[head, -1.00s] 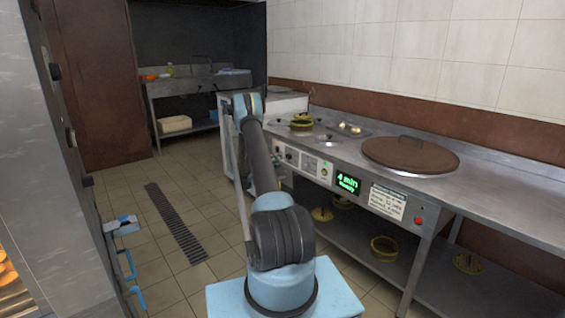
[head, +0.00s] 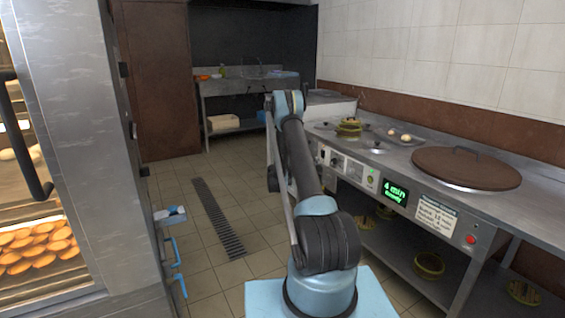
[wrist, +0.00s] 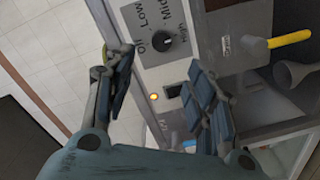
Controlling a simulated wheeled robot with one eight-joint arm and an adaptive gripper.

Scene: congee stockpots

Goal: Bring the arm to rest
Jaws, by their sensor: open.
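My gripper (wrist: 162,88) is open and empty in the wrist view, its dark padded fingers spread apart. Between and beyond them is a metal control panel with a dark knob (wrist: 164,40) marked Low, Mid and High and a lit amber lamp (wrist: 153,97). I cannot tell the exact gap to the panel. In the head view my arm (head: 300,160) rises from its blue base and folds down on its far side, left of the counter. The gripper is mostly hidden there behind the arm.
A steel counter (head: 545,203) runs along the right, with a round brown lid (head: 466,167) and a green "4 min" display (head: 395,193). A glass-fronted oven with baked goods (head: 40,245) stands at left. Tiled floor with a drain grate (head: 218,217) lies open between.

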